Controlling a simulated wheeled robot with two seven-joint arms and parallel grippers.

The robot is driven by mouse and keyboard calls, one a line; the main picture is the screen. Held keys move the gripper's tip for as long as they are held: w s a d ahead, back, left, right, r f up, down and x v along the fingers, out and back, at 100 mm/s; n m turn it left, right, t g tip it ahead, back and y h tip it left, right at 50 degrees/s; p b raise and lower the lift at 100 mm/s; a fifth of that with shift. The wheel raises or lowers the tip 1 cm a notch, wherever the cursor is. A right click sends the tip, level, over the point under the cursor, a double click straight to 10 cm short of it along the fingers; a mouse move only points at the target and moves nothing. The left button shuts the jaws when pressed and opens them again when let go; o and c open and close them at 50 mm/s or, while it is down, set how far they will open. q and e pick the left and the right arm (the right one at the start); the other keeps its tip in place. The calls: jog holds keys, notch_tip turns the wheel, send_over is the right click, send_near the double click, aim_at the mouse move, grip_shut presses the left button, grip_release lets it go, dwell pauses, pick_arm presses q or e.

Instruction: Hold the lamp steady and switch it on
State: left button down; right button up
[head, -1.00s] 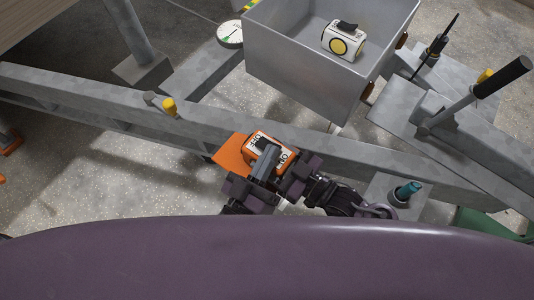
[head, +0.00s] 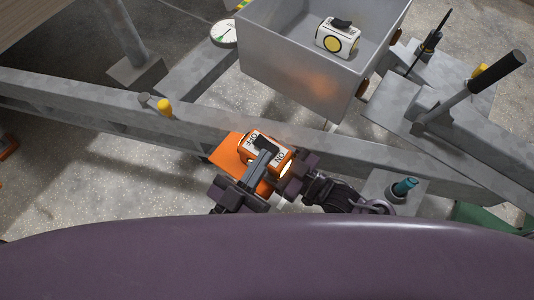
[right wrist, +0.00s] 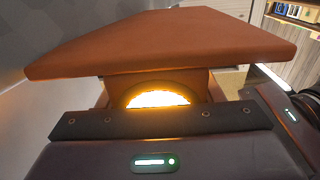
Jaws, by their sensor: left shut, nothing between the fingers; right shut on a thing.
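The lamp (head: 240,153) is an orange box with a white top label reading OFF and ON.
A grey metal bin (head: 300,77) behind the lamp holds a white-and-yellow lamp-like box (head: 337,38); an orange glow lies on its front wall. A grey beam (head: 70,88) crosses behind my grippers. A yellow-capped peg (head: 165,107), teal-capped post (head: 404,188) and black-handled lever (head: 472,88) stand nearby.

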pick_arm(q)
jog(key=v, duration=0.7)
jog(key=shift+s+a, duration=0.15)
jog(key=shift+a, duration=0.15)
jog(key=shift+f, duration=0.1)
pick_arm(e)
jog(key=o, duration=1.2)
